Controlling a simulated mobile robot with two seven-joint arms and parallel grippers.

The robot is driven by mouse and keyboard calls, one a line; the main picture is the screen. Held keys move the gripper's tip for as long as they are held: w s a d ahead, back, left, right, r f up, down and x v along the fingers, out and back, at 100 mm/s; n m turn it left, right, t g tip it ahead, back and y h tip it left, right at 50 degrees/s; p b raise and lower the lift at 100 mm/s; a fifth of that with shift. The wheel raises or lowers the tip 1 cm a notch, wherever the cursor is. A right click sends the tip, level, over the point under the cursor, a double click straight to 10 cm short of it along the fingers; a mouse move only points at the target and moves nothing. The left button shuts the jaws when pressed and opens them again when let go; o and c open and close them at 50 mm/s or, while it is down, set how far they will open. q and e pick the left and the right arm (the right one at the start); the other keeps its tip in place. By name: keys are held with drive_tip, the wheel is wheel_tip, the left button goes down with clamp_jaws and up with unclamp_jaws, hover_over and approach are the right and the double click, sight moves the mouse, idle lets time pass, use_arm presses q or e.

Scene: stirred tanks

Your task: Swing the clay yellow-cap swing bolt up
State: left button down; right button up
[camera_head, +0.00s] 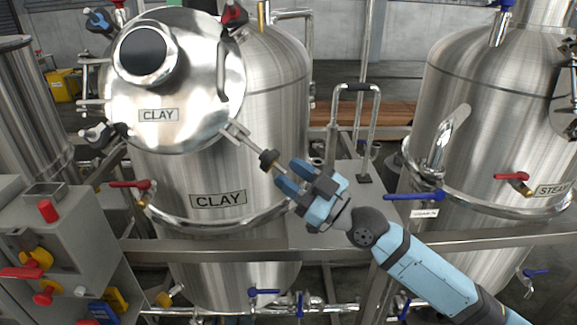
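The CLAY tank (262,90) stands left of centre, with its round lid (190,85) facing me. At the lid's lower right, a swing bolt (247,140) sticks out down and to the right, away from the lid, with a dark knob (268,160) on it. Its outer end points at my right gripper; a yellow cap is not clearly visible there. My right gripper (289,177) has two blue fingers apart, just beyond the knob. I cannot tell whether they touch the bolt's end. My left gripper is not in view.
Other lid clamps have blue (98,20), red (233,14) and black-and-white (97,134) ends. A grey control box (60,235) stands at lower left. A metal rail (230,250) crosses in front. The STEAM-labelled tank (475,110) and a bent-pipe handle (357,110) stand right.

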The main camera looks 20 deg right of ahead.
drive_tip(key=shift+w+a+r, duration=0.15)
drive_tip(key=shift+w+a, duration=0.2)
drive_tip(key=shift+w, duration=0.05)
clamp_jaws()
drive_tip(key=shift+r, duration=0.1)
